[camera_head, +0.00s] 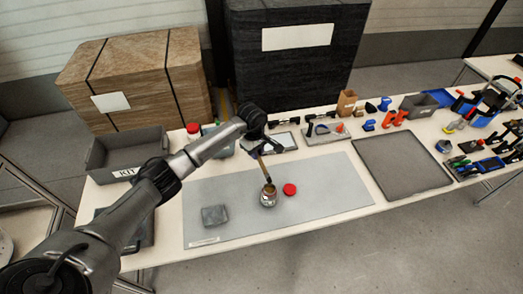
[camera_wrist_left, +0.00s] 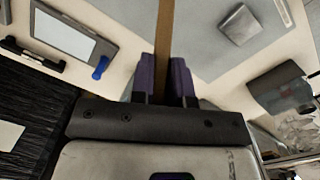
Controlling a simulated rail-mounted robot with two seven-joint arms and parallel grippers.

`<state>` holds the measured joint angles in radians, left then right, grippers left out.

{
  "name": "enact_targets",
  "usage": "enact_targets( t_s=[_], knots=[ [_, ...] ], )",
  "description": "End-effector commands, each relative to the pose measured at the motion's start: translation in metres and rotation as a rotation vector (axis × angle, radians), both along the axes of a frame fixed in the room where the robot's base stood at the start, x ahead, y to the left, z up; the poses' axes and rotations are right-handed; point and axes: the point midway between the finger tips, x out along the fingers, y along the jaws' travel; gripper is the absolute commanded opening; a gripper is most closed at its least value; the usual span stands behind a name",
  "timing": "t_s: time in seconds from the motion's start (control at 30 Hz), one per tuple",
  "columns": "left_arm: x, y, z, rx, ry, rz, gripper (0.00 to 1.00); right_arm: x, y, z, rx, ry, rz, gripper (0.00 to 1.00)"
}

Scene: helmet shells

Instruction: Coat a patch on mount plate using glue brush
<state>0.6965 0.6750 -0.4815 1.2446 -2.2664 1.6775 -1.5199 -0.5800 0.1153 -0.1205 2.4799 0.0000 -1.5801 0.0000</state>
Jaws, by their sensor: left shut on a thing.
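My left gripper (camera_head: 260,151) is shut on the glue brush (camera_head: 265,171), a thin brown handle pointing down. In the left wrist view the handle (camera_wrist_left: 163,30) runs up between the two purple fingers (camera_wrist_left: 163,78). The brush's lower end meets the mouth of a small glue jar (camera_head: 268,197) on the grey mat; its bristles are hidden. A red lid (camera_head: 290,189) lies just right of the jar. A small grey block (camera_head: 214,215), perhaps the mount plate, lies on the mat left of the jar; it also shows in the left wrist view (camera_wrist_left: 240,25). My right gripper is out of view.
The grey mat (camera_head: 335,190) is mostly clear around the jar. A KIT bin (camera_head: 122,160) stands at the left. A dark tray (camera_head: 402,165) lies right of the mat. Several tools line the table's back edge and right end. Large boxes stand behind.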

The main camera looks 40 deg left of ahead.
Motion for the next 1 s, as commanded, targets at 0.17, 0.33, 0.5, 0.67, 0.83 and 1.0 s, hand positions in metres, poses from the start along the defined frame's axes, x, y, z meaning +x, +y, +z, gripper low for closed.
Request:
enact_targets(
  t_s=[0.17, 0.33, 0.5, 0.67, 0.83, 1.0],
  knots=[
    [-0.001, 0.002, -0.006, -0.001, 0.000, 0.011, 0.00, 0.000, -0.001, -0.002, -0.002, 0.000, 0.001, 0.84],
    [-0.001, 0.002, -0.015, 0.000, 0.001, 0.010, 0.00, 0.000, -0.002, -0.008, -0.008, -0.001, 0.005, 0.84],
    [-0.001, 0.002, -0.029, -0.001, 0.000, 0.009, 0.00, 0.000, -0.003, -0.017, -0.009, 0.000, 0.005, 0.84],
    [-0.001, 0.001, -0.044, -0.001, 0.000, 0.008, 0.00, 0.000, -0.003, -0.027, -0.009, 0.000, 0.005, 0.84],
    [-0.001, 0.002, -0.057, -0.001, 0.000, 0.010, 0.00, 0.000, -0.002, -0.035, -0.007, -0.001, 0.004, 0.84],
    [-0.001, 0.002, -0.061, 0.000, 0.000, 0.008, 0.00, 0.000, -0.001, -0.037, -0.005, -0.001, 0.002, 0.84]
  ],
)
